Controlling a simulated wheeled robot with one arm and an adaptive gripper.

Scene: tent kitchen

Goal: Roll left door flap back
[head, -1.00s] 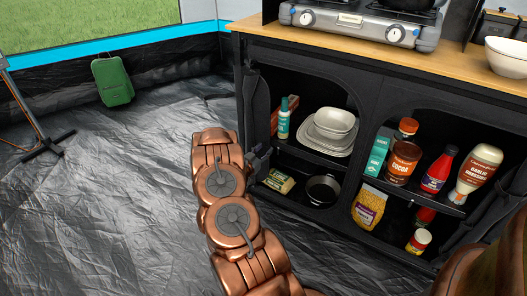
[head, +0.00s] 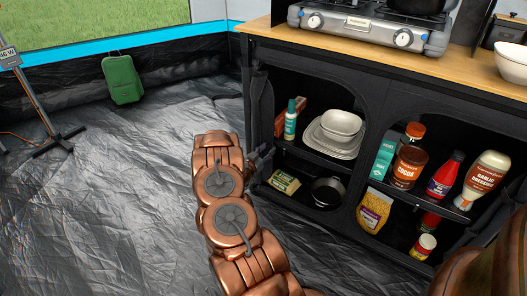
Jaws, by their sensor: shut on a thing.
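The black kitchen cabinet (head: 350,68) has two arched openings, and its left opening stands uncovered. The left door flap (head: 259,105) is a dark, narrow bundle along the left edge of that opening. My gripper (head: 261,158) is at the lower part of this bundle, beside the cabinet's left post. It is small, dark and partly hidden behind my copper arm. It is shut on the flap, though the fingertips and the cloth between them are hard to make out against the black fabric.
The left opening holds a bottle (head: 291,118), white dishes (head: 335,133) and a dark pot (head: 328,191). Jars and sauce bottles fill the right opening. A stove (head: 365,30) stands on the wooden top. The groundsheet (head: 110,190) left of my arm is clear.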

